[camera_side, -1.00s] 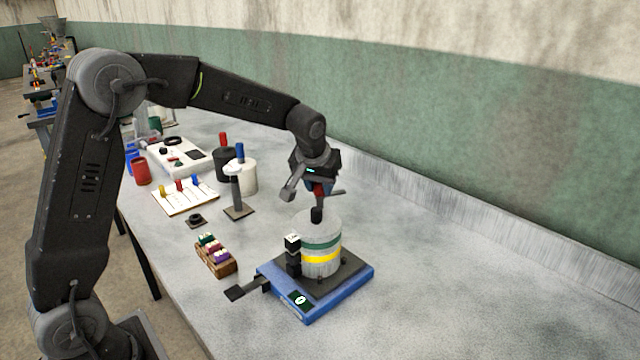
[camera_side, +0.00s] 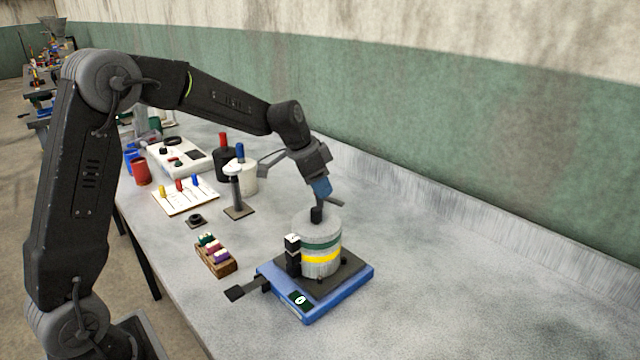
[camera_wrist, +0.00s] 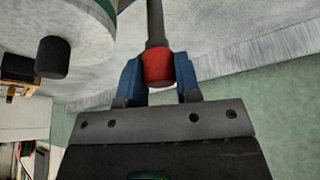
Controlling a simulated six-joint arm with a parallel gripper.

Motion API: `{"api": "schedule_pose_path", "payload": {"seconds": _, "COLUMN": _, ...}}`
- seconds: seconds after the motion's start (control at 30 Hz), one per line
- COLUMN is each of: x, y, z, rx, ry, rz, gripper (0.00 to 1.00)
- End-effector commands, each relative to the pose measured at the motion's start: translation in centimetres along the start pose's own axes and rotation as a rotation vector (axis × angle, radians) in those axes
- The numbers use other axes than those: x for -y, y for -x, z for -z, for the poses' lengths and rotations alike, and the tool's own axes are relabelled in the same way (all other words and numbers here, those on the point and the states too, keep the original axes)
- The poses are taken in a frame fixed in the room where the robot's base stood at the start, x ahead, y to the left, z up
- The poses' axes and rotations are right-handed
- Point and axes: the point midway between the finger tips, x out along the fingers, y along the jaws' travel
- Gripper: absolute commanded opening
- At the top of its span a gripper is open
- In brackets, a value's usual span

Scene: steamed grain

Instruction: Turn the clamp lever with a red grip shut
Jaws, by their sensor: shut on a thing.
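The clamp lever's red grip (camera_wrist: 158,68) sits between my gripper's two blue fingers in the wrist view, with its dark shaft (camera_wrist: 155,22) running up out of the picture. My gripper (camera_wrist: 158,80) is shut on this grip. In the side view my gripper (camera_side: 322,188) is tilted above the grey cylinder (camera_side: 320,243) with green and yellow bands. The red grip is hidden there behind a blue finger. A black knob (camera_side: 317,214) stands on top of the cylinder and also shows in the wrist view (camera_wrist: 53,57).
The cylinder stands on a blue-edged base (camera_side: 338,303) with a dark side pedal (camera_side: 236,293). A brown box of colored pieces (camera_side: 214,262), a stand (camera_side: 238,212) and a white board (camera_side: 186,197) lie to the left. The table at right is clear.

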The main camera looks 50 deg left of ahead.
Motion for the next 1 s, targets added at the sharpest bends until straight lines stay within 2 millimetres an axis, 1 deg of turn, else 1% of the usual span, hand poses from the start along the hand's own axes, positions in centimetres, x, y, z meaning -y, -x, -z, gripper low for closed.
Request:
{"api": "schedule_pose_path", "payload": {"seconds": 0.2, "x": 0.06, "y": 0.02, "z": -0.02, "rx": 0.001, "ry": -0.178, "rz": -0.075, "gripper": 0.07}}
{"api": "schedule_pose_path", "payload": {"seconds": 0.5, "x": 0.03, "y": 0.02, "z": -0.03, "rx": 0.002, "ry": -0.364, "rz": -0.151, "gripper": 0.07}}
{"api": "schedule_pose_path", "payload": {"seconds": 0.7, "x": 0.03, "y": 0.05, "z": -0.01, "rx": 0.002, "ry": -0.434, "rz": -0.177, "gripper": 0.07}}
{"api": "schedule_pose_path", "payload": {"seconds": 1.0, "x": 0.00, "y": 0.05, "z": -0.03, "rx": 0.003, "ry": -0.466, "rz": -0.192, "gripper": 0.07}}
